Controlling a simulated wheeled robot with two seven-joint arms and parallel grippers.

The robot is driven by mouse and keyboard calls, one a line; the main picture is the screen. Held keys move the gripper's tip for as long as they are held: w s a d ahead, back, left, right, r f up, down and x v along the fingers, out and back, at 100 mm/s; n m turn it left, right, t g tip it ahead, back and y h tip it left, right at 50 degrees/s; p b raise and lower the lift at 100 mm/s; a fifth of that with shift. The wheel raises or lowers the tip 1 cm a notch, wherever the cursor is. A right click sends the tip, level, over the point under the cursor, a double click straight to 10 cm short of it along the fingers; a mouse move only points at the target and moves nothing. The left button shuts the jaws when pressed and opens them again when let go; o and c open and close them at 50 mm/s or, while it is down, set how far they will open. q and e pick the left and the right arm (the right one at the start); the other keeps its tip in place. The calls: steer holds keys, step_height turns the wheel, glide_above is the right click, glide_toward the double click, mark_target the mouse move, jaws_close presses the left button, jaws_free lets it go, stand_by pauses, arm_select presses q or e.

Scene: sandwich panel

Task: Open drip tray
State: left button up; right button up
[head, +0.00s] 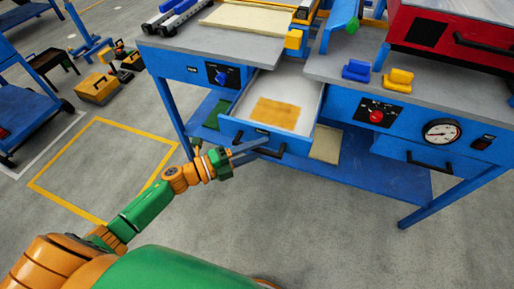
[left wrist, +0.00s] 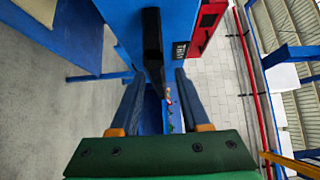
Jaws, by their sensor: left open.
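The drip tray (head: 292,88) is a pale-lined drawer with a blue front, pulled out of the left blue bench in the head view. A yellow-brown patch lies on its floor. Its black handle (head: 262,149) is on the front panel. My left gripper (head: 255,149) is at this handle, with its fingers pointing toward it. In the left wrist view the gripper (left wrist: 158,85) is open, and the black handle (left wrist: 152,45) shows ahead, in line with the gap between the fingers. I cannot tell whether the fingers touch it. My right gripper is not in view.
The right bench has a red knob (head: 376,116), a gauge (head: 441,132) and another black handle (head: 430,163). A red machine (head: 445,35) stands on top. A lower blue shelf (head: 375,178) runs beneath. The floor before the benches is clear; a yellow toolbox (head: 97,88) stands at the left.

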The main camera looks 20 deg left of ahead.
arm_select(q)
steer(key=b+v, duration=0.1)
steer(key=v, duration=0.5)
steer(key=shift+s+a+f, duration=0.1)
steer(key=shift+s+a, duration=0.15)
steer(key=shift+a, duration=0.05)
steer(key=shift+s+a, duration=0.1)
